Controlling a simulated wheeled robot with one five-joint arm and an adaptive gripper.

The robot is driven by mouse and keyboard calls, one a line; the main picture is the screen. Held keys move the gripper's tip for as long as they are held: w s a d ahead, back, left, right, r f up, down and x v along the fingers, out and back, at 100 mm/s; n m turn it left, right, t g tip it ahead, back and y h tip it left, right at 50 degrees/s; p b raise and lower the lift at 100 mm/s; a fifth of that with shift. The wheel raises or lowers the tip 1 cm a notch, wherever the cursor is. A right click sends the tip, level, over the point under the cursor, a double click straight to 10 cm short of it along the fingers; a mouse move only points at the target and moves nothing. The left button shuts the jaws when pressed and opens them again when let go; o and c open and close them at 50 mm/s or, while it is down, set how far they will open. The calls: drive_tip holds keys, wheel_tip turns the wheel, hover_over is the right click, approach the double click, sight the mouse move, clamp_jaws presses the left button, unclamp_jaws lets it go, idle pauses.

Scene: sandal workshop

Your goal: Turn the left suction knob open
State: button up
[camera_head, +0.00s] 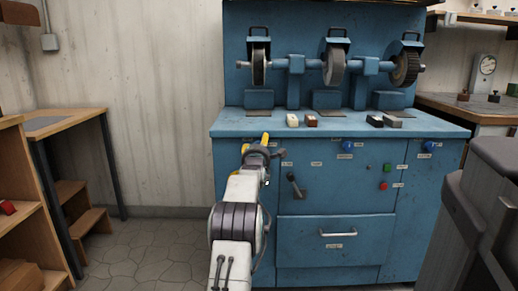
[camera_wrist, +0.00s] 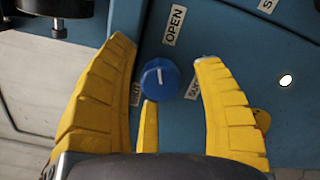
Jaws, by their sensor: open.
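The left suction knob (camera_wrist: 160,78) is round and blue with a short white pointer line, seen in the wrist view on the blue cabinet front. The line runs nearly upright in that picture. A label reading OPEN (camera_wrist: 174,25) is above it. My gripper (camera_wrist: 163,52) has its yellow fingers spread on the left and right of the knob, with a gap on each side. A shorter yellow finger part (camera_wrist: 148,125) reaches just below the knob. In the head view my gripper (camera_head: 256,144) is at the cabinet's upper left and hides this knob.
The blue grinding cabinet (camera_head: 333,257) carries two other blue knobs (camera_head: 347,146) (camera_head: 427,146), a dark lever (camera_head: 295,187), green and red buttons (camera_head: 386,168) (camera_head: 384,185) and a drawer. Blocks lie on its top. A grey bin-like object (camera_head: 432,225) stands at right. The floor at left is clear.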

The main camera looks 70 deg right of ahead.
drive_tip(key=shift+o, duration=0.2)
drive_tip(key=shift+r, duration=0.1)
drive_tip(key=c, duration=1.2)
